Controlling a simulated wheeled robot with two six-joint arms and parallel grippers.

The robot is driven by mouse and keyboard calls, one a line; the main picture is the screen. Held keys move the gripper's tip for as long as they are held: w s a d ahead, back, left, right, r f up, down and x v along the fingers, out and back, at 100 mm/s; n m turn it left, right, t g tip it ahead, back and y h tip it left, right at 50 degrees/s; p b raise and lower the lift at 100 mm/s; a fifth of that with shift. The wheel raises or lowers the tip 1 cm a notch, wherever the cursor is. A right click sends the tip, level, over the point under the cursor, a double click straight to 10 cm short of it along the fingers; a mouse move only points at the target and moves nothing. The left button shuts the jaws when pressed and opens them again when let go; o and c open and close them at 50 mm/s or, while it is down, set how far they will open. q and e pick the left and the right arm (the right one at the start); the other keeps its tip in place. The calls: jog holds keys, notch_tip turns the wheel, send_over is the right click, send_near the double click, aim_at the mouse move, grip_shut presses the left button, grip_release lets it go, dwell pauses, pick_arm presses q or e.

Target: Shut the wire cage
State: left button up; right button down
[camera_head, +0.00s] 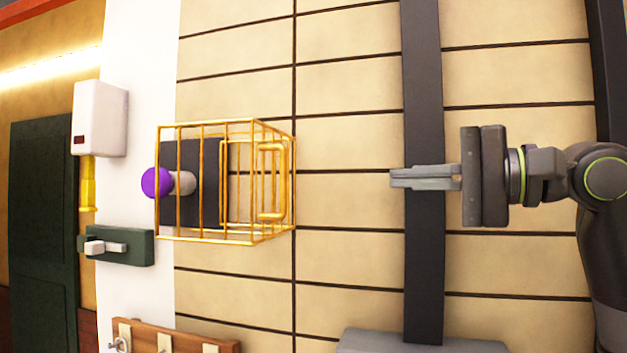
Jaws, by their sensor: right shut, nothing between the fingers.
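The wire cage (204,215) is made of gold bars and is fixed on the beige panelled wall left of centre. A gold U-shaped handle (284,183) shows at its right side. A dark plate (208,165) with a purple knob (154,182) on a pale stem shows through and beside the bars, the knob at the cage's left edge. I cannot tell from this view whether the cage's door stands open or closed. My right gripper (393,178) is shut and empty, to the right of the cage and apart from it, pointing left toward the handle. My left gripper is not in view.
A white box (100,118) with a yellow tube (88,182) and a green latch plate (128,248) are left of the cage. A wooden hook rack (190,337) is below. A dark vertical strip (423,270) runs behind my right gripper. The space between gripper and cage looks clear.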

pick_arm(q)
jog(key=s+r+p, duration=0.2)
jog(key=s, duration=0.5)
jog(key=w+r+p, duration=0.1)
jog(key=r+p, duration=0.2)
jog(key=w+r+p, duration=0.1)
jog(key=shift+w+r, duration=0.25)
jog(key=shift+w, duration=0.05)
pick_arm(e)
jog(key=w+a, duration=0.1)
jog(key=a, duration=1.1)
jog(key=shift+w+a, duration=0.2)
jog(key=shift+w, duration=0.2)
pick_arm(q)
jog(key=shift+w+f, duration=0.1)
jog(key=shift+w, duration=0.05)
pick_arm(e)
jog(key=shift+s, duration=0.1)
